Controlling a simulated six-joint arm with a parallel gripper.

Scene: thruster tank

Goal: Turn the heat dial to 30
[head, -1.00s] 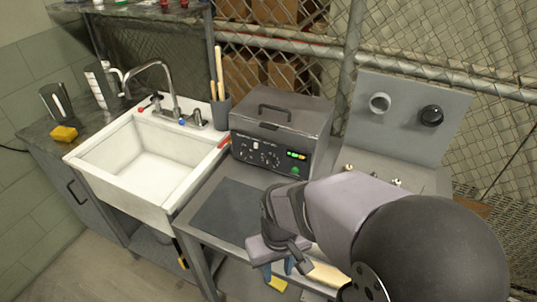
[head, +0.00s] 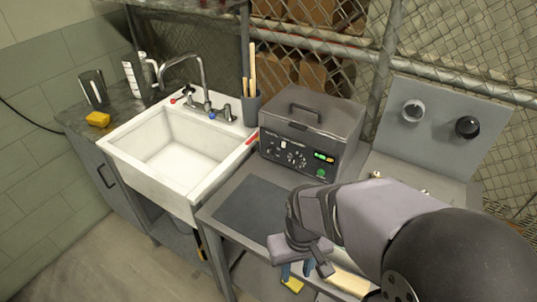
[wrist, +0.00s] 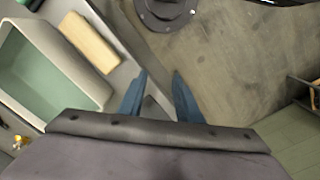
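The heated tank (head: 311,130) is a grey box with a lidded top and handle, standing on the metal bench to the right of the sink. Its dark front panel (head: 290,152) carries several small dials, a lit green display (head: 324,157) and a green button (head: 321,173). The dial markings are too small to read, so I cannot tell which is the heat dial or its setting. My gripper (head: 297,270) hangs low at the bench's front edge, well below and in front of the panel. In the wrist view my gripper (wrist: 160,82) has its two blue fingers apart, with nothing between them.
A white sink (head: 178,150) with a faucet is at the left. A dark mat (head: 255,208) lies on the bench before the tank. A grey panel with two round knobs (head: 466,127) stands at the right. Wooden-handled tools stand in a holder (head: 251,105).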

